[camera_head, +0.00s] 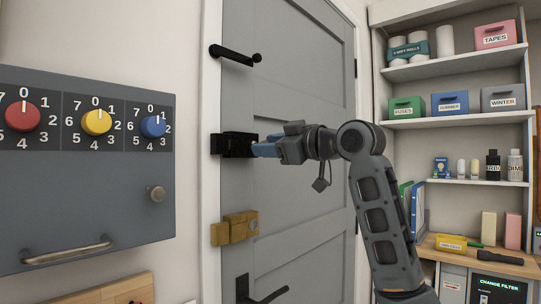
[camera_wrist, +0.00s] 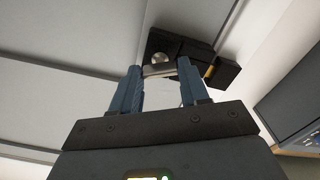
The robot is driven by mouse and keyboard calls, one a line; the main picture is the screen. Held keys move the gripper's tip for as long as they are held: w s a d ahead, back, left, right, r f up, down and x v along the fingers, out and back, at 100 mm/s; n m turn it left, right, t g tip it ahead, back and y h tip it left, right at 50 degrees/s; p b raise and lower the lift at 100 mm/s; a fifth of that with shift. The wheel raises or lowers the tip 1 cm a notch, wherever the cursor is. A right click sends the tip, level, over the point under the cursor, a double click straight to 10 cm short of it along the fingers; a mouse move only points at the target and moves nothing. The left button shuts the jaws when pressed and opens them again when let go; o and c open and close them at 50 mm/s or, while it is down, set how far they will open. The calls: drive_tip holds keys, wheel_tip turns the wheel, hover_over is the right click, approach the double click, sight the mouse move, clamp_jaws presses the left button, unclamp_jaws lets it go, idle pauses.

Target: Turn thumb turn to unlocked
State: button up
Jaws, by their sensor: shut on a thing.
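A black lock box (camera_head: 237,145) is fixed at the left edge of the grey door (camera_head: 295,190), by the frame. It also shows in the wrist view (camera_wrist: 222,74). My gripper (camera_head: 262,148) reaches it from the right, its blue fingers at the box's right side. In the wrist view my gripper (camera_wrist: 160,70) has its two fingers on either side of the silver thumb turn (camera_wrist: 159,71), shut on it.
A brass lock (camera_head: 236,228) sits below, and black handles are above (camera_head: 236,54) and below (camera_head: 260,291). A grey cabinet with coloured dials (camera_head: 85,205) stands out at the left. Shelves (camera_head: 455,119) with boxes fill the right.

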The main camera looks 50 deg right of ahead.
drive_tip(key=n+b, duration=0.7)
drive_tip(key=n, duration=0.5)
drive_tip(key=shift+n, duration=0.4)
idle(0.3)
drive_tip(key=o, duration=1.1)
drive_tip(key=shift+c, duration=0.2)
drive_tip(key=shift+s, duration=0.1)
drive_tip(key=s+b, duration=0.1)
drive_tip(key=s, duration=0.6)
drive_tip(key=shift+s, duration=0.3)
